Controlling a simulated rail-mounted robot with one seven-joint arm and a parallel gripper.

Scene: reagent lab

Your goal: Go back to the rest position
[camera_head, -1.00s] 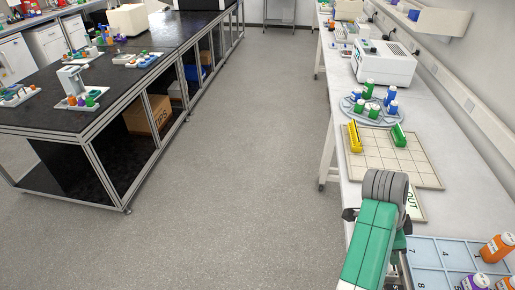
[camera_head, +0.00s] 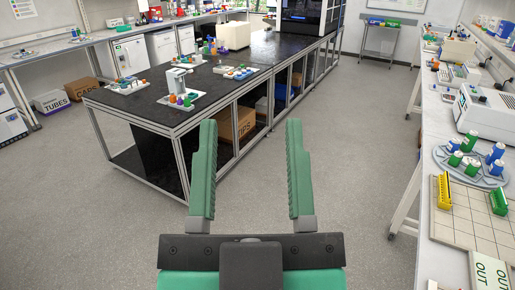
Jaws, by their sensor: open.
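My gripper (camera_head: 248,170) is in the lower middle of the head view, close to the camera. Its two green ribbed fingers stand upright and wide apart, with nothing between them. It is over the grey floor of the aisle, clear of both benches. Behind its fingers shows the black-topped bench with its metal frame.
At right, the white bench (camera_head: 425,262) carries a grid board (camera_head: 470,225) with yellow and green racks, a round tray (camera_head: 447,163) of bottles and a white machine (camera_head: 486,112). The black bench (camera_head: 160,108) holds several racks. The floor (camera_head: 350,150) between is free.

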